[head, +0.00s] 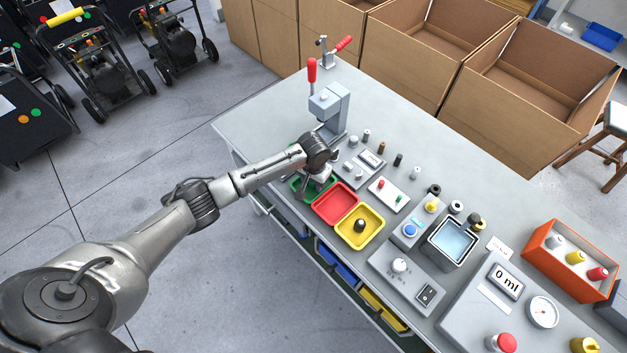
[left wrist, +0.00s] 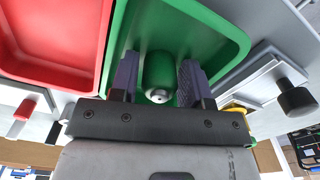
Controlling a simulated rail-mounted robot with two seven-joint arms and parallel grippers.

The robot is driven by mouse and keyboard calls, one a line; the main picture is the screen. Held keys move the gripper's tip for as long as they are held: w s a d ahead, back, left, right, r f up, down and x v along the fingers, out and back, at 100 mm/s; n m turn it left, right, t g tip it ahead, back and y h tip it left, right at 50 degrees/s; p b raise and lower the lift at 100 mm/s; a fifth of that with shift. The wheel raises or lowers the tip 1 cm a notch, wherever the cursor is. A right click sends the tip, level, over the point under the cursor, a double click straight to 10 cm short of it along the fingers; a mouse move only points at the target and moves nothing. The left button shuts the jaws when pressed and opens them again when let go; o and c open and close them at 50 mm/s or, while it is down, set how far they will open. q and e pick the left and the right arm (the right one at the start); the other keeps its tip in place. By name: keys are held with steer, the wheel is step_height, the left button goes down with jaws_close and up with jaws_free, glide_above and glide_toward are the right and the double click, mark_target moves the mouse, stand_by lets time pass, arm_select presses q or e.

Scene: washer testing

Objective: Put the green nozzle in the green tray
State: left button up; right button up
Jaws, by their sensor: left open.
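The green nozzle (left wrist: 159,70) shows in the left wrist view as a green cylinder with a pale metal end. It is between the two fingers of my left gripper (left wrist: 158,78), against the inside of the green tray (left wrist: 222,35). The jaws are open, with a finger on each side of the nozzle. In the head view my left gripper (head: 313,186) is low over the green tray (head: 297,183) and covers much of it, so the nozzle is hidden there. I cannot tell if the nozzle touches the tray floor. My right gripper is not in view.
The red tray (head: 327,211) is empty beside the green one. The yellow tray (head: 348,237) holds a dark nozzle (head: 360,226). A grey press with a red lever (head: 330,106) stands behind my gripper. Small fixtures and a water basin (head: 453,240) fill the bench to the right.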

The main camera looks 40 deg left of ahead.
arm_select(q)
steer(key=shift+r, duration=0.1)
step_height(320, 180, up, 10)
steer(key=shift+r+p, duration=0.25)
steer(key=shift+p, duration=0.9)
steer(key=s+d+f+m, duration=0.1)
steer(key=s+d, duration=0.2)
steer(key=s+d+f+m, duration=0.1)
steer(key=s+d+f, duration=0.1)
steer(key=s, duration=0.1)
steer(key=s+d+f, duration=0.2)
steer(key=s+d, duration=0.1)
steer(key=shift+d+f+m+t+h, duration=0.15)
steer(key=shift+d+m+t+h, duration=0.2)
steer(key=shift+m+t+h, duration=0.05)
steer(key=s+d+r+t, duration=0.1)
steer(key=s, duration=1)
steer(key=s+d+r+m+t, duration=0.1)
steer(key=s+d, duration=0.1)
steer(key=s, duration=1)
steer(key=shift+t+y, duration=0.3)
steer(key=shift+t, duration=0.1)
steer(key=shift+s+r, duration=0.1)
steer(key=shift+r, duration=0.05)
